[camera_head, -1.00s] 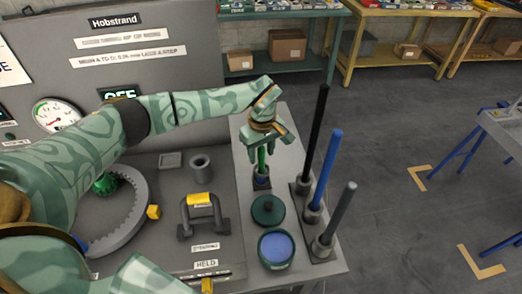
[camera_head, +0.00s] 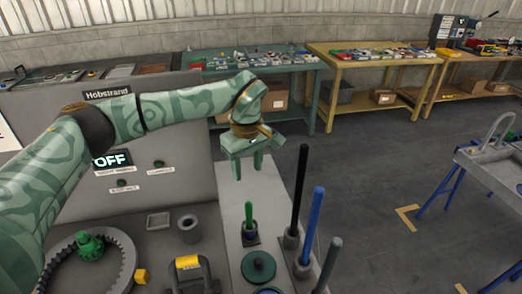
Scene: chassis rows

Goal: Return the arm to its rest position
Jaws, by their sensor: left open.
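My left arm comes in from the left and reaches across the front of the grey panel. My left gripper (camera_head: 248,166) hangs pointing down above the grey bench top, its two fingers apart and nothing between them. It is above and behind a short green rod (camera_head: 249,215) that stands upright in a small dark holder. The gripper and the green rod are apart. My right gripper does not show.
Black (camera_head: 299,190), blue (camera_head: 312,225) and grey (camera_head: 331,258) rods stand upright right of the gripper. A dark green disc (camera_head: 258,267), a ring gear (camera_head: 116,245) and a yellow-topped handle (camera_head: 187,262) are nearer.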

